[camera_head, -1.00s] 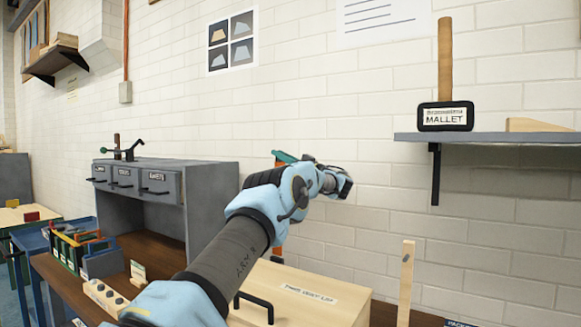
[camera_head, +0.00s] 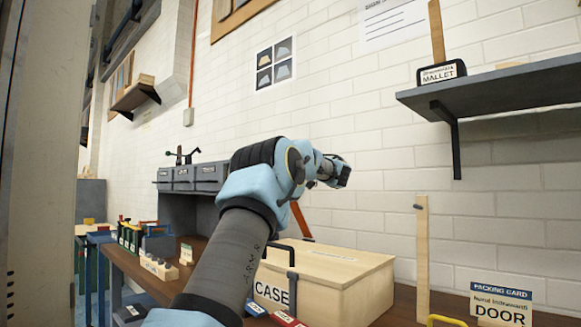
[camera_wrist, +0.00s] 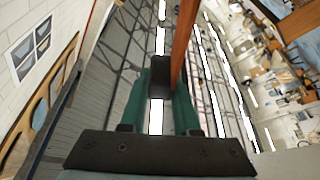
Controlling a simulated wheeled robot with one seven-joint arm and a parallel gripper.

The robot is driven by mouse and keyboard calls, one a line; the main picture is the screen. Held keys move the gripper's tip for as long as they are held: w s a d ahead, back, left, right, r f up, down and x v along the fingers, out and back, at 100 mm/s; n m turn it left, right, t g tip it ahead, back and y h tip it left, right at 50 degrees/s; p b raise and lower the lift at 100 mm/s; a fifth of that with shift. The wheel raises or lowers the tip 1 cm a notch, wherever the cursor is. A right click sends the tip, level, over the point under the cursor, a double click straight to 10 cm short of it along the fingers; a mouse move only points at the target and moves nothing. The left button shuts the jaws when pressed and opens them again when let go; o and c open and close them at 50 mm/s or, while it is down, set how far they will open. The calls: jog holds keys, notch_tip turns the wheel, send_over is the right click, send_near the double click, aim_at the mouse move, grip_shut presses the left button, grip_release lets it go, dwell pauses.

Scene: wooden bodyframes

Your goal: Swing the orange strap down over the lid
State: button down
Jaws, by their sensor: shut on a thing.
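The wooden case (camera_head: 345,291) stands on the bench with its lid (camera_head: 335,258) closed and its label facing me. The orange strap (camera_head: 301,221) rises behind the case, its top leaning left; my arm hides its upper part. In the wrist view the strap (camera_wrist: 184,38) runs up from between the green fingers. My gripper (camera_wrist: 160,80) is shut on the strap, with a dark piece between the fingers. In the head view my wrist hides the fingers. The strap is above the lid, not across it.
A black handle (camera_head: 282,255) stands at the case's front left. An upright wooden post (camera_head: 422,258) and a packing card (camera_head: 501,303) are to the right. A shelf (camera_head: 505,90) with a mallet (camera_head: 438,60) hangs above. Grey drawers (camera_head: 192,176) stand behind left.

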jog(key=s+a+f+n+g+b, duration=0.1)
jog(key=s+a+f+n+b, duration=0.2)
jog(key=f+b, duration=0.3)
jog(key=s+a+f+n+g+b, duration=0.2)
jog(key=s+a+f+n+b, duration=0.2)
jog(key=f+b, duration=0.3)
jog(key=s+a+f+n+g+h+b, duration=0.1)
jog(key=s+a+f+n+b, duration=0.2)
jog(key=f+b, duration=0.3)
jog(key=shift+s+a+f+n+g+b, duration=0.3)
jog(key=shift+n+b, duration=0.5)
jog(key=shift+b, duration=2.05)
jog(key=shift+w+a, duration=0.1)
jog(key=shift+a, duration=0.05)
jog(key=c, duration=0.6)
grip_release()
jog(key=shift+c, duration=0.2)
jog(key=p+v, duration=0.2)
jog(key=v, duration=0.9)
